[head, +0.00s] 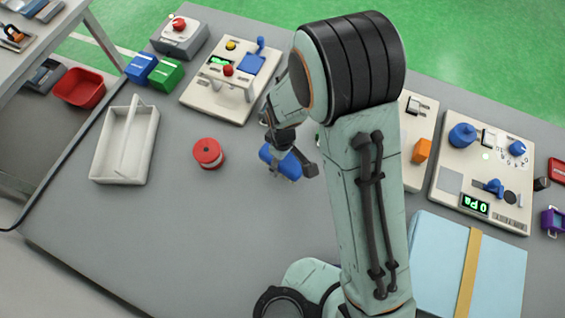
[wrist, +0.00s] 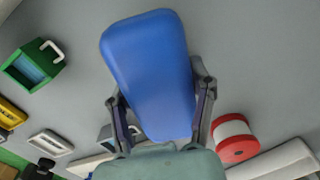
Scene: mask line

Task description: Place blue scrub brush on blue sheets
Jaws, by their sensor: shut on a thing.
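The blue scrub brush (head: 279,163) is in my gripper (head: 290,157), over the grey table, right of the red spool. In the wrist view the brush's smooth blue back (wrist: 148,70) fills the middle, with the gripper's fingers (wrist: 160,100) shut on its two sides. Its bristles are mostly hidden. I cannot tell exactly how high it is above the table. The blue sheets (head: 435,265) are a light blue stack with a yellow band at the lower right of the head view, partly hidden by my arm. The gripper and brush are well to the left of them.
A red spool (head: 208,153) and a white divided tray (head: 148,150) stand left of the gripper. Control panels (head: 218,90) line the back and right (head: 450,185), with an orange block (head: 421,150) between. Blue (head: 141,69) and green (head: 166,74) boxes sit back left. The front left table is clear.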

